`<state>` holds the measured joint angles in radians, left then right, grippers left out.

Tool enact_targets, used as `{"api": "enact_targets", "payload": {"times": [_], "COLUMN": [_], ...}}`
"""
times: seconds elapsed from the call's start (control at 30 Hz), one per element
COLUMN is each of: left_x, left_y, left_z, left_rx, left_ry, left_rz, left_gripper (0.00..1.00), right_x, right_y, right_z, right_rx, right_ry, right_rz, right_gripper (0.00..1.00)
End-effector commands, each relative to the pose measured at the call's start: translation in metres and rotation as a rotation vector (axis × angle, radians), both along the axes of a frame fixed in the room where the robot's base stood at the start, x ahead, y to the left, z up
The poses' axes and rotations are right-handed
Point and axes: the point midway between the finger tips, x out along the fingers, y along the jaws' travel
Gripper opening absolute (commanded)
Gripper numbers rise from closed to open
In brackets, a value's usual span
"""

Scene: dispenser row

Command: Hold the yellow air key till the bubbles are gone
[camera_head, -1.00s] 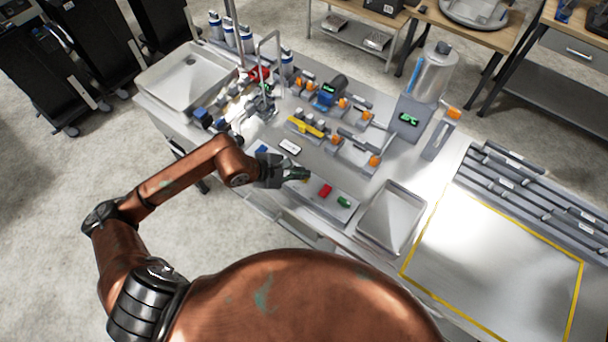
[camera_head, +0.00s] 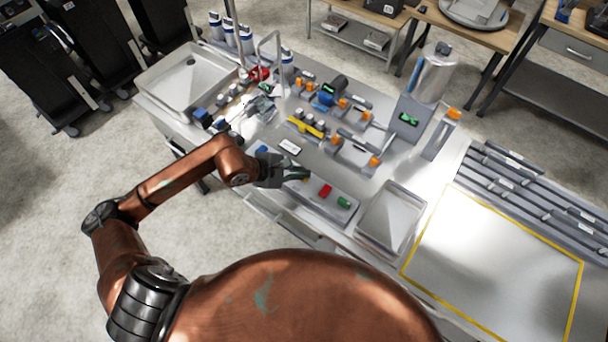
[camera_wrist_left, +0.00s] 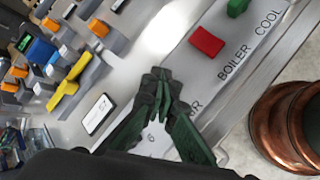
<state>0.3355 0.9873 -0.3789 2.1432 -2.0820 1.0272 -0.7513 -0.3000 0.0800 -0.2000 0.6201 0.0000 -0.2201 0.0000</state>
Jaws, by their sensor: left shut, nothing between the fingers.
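My left gripper (camera_head: 300,175) is shut, with its fingertips low over the key strip (camera_head: 318,187) at the bench's front edge. In the left wrist view its closed fingertips (camera_wrist_left: 158,80) cover the place beside a partly hidden label ending in "R". The yellow air key is hidden there, and I cannot tell whether the fingertips press it. The red key (camera_head: 325,191) and green key (camera_head: 344,202) are to the right; the red one (camera_wrist_left: 206,41) is by the word BOILER. No bubbles can be made out. My right gripper is not in view.
A yellow lever (camera_head: 306,127) and several orange-handled valves stand behind the strip. A metal cylinder (camera_head: 432,75) stands above a green display (camera_head: 409,119). An empty tray (camera_head: 391,217) is to the right, a sink (camera_head: 187,80) at the left.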

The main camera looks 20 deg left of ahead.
Motion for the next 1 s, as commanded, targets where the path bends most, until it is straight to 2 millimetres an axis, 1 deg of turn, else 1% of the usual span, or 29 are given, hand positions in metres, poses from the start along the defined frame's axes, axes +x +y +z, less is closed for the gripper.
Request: {"api": "enact_targets", "payload": {"times": [0.2,0.3,0.67,0.77,1.0], "left_x": [0.000,0.000,0.000,0.000,0.000], "left_y": [0.000,0.000,0.000,0.000,0.000], "left_z": [0.013,0.017,0.018,0.023,0.046], "left_rx": [0.002,0.002,0.000,0.001,0.001], "left_ry": [-0.002,-0.002,-0.001,-0.002,-0.003], "left_rz": [0.000,0.000,0.000,-0.001,0.000], "left_gripper": [0.00,0.00,0.00,0.00,0.00], "right_x": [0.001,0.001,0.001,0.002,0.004], "right_y": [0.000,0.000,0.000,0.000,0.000], "right_z": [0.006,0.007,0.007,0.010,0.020], "right_rx": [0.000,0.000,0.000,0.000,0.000], "right_ry": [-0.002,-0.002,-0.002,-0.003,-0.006], "right_rz": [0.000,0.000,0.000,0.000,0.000], "right_gripper": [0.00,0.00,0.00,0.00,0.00]}}
